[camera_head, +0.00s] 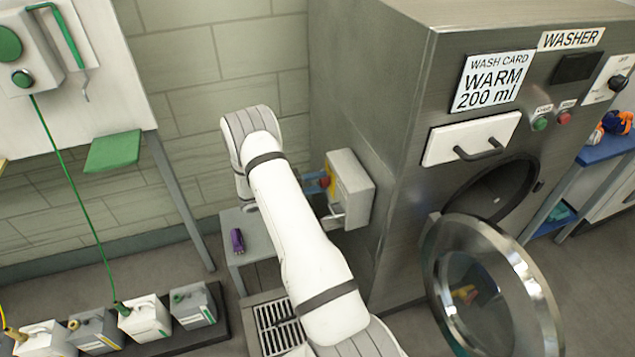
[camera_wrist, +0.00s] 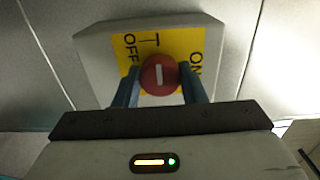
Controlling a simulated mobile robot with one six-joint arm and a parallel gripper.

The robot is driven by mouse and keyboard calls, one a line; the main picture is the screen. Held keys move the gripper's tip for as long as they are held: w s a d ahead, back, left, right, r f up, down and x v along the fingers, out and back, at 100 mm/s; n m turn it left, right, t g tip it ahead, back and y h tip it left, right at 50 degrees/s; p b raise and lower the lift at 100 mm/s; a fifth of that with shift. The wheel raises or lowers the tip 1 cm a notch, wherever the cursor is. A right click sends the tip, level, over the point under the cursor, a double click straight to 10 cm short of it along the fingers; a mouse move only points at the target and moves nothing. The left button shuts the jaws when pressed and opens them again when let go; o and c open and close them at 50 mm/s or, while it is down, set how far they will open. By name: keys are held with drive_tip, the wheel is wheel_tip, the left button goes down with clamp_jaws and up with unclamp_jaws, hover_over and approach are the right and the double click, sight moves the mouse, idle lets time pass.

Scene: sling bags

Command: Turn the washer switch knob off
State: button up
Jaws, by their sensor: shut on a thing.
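The switch box (camera_head: 352,192) is a grey box on the left side of the steel washer (camera_head: 365,90). Its round red knob (camera_wrist: 159,74) sits on a yellow plate (camera_wrist: 185,45) lettered OFF at left and ON at right in the wrist view. A short white bar on the knob stands about upright in that view, between the two words. My gripper (camera_wrist: 160,80) is shut on the knob, one blue-grey finger on each side. In the head view my gripper (camera_head: 318,184) is at the box's left face, partly hidden by my arm.
The washer's round door (camera_head: 490,290) hangs open at the front. A grey stand (camera_head: 258,243) with a small purple item (camera_head: 237,241) is below my arm. A floor drain grate (camera_head: 278,325) and several jugs (camera_head: 145,318) lie to the left.

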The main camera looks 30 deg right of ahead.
drive_tip(key=o, duration=1)
drive_tip(key=shift+b+v, duration=0.7)
drive_tip(key=shift+v, duration=3.3)
drive_tip(key=shift+d, duration=0.1)
